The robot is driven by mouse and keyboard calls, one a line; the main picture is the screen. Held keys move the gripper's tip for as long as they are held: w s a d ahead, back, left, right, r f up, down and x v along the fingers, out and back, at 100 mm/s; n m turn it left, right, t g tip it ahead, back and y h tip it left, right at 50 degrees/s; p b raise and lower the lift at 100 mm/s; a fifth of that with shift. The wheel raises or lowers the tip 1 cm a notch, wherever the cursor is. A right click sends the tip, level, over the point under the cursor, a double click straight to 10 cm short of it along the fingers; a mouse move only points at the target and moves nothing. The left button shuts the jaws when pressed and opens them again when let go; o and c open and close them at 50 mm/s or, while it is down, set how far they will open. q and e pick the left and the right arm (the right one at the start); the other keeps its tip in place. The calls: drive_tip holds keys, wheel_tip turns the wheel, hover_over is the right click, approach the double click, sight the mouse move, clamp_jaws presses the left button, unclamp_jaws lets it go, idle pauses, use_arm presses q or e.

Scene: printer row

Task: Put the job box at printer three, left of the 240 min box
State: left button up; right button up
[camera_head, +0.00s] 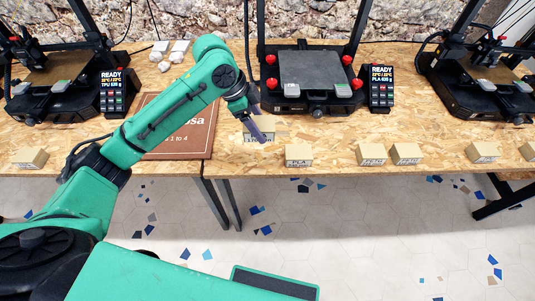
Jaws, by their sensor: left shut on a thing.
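My left arm reaches in from the left over the worktop. My left gripper (259,131) is shut on a small cardboard job box (269,128), whose label is partly hidden by the finger. The held box is at the front of the middle printer (312,80), to its left. Another small box (299,155) stands to the right of and nearer than the held box, by the front edge. Two more boxes, one (371,154) and a neighbour (406,154), stand further right. The label writing is too small to read, so I cannot tell which is the 240 min box. My right gripper is not in view.
A left printer (60,75) and a right printer (480,75) stand along the wooden worktop (335,142). More boxes stand at the far right (482,152) and far left (30,157). A brown sign (196,140) lies under my arm. Bare worktop separates the boxes.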

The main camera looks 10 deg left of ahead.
sight(267, 160)
use_arm(q)
drive_tip(key=f, duration=1.2)
drive_tip(key=shift+d+f, duration=0.25)
drive_tip(key=shift+d, duration=0.05)
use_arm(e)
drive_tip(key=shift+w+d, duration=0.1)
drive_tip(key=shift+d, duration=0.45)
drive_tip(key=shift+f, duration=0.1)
use_arm(q)
drive_tip(key=o, duration=1.5)
drive_tip(key=shift+f, duration=0.1)
drive_tip(key=v, duration=1.2)
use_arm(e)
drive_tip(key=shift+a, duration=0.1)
